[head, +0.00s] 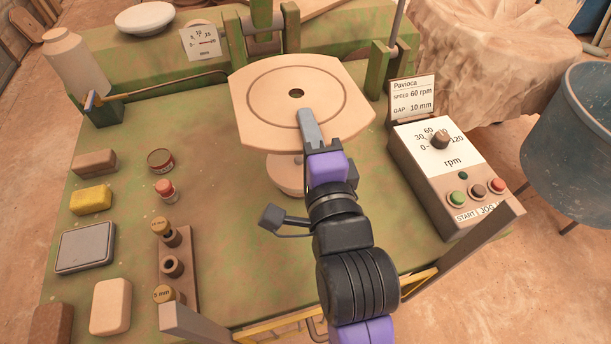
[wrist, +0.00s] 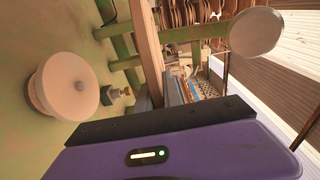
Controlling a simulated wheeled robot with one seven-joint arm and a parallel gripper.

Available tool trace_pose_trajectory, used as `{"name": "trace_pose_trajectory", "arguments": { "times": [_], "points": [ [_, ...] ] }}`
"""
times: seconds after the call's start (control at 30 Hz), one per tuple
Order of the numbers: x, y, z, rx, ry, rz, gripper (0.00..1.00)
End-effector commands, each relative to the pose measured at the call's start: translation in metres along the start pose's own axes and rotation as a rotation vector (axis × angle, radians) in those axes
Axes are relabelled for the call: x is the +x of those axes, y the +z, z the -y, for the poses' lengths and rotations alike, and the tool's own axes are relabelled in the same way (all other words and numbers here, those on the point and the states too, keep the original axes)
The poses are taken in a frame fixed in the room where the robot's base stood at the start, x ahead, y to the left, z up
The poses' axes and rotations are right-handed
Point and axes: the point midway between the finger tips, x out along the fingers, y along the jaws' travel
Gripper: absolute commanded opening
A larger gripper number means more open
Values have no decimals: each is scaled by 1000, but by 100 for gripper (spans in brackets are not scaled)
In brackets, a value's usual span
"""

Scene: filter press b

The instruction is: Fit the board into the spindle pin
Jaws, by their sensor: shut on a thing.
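The board (head: 270,118) is a pale wooden disc with two flattened sides, a ring line and a small dark centre hole. My gripper (head: 309,124) is shut on its near edge and holds it roughly level above the green bench. The pale round spindle head (head: 287,178) shows partly under the board, which hides its top and pin in the head view. In the wrist view the spindle head (wrist: 52,88) is at the left, with a small stud at its centre that looks like the pin (wrist: 80,86). The board appears apart from it, above it.
A control box (head: 440,165) with dial and buttons stands at the right. A sponge (head: 91,199), blocks and small tins lie at the left, beside a wooden peg rack (head: 171,284). Green posts (head: 377,68) stand behind the board. Bare bench lies left of the spindle.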

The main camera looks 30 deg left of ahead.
Motion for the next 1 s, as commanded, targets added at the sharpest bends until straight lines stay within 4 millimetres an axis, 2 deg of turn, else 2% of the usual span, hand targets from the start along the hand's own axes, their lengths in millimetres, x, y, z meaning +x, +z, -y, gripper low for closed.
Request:
{"name": "trace_pose_trajectory", "arguments": {
  "times": [0.03, 0.2, 0.4, 0.63, 0.87, 1.0],
  "points": [
    [0, 0, -14, 0, 2, 1, 0],
    [0, 1, -54, 1, 1, 1, 0],
    [0, 0, -91, 2, -2, 0, 0],
    [0, 0, -108, 0, -3, 0, 0],
    [0, 1, -140, 1, -3, 1, 0],
    [0, 0, -144, 1, -6, -1, 0]
  ]
}}
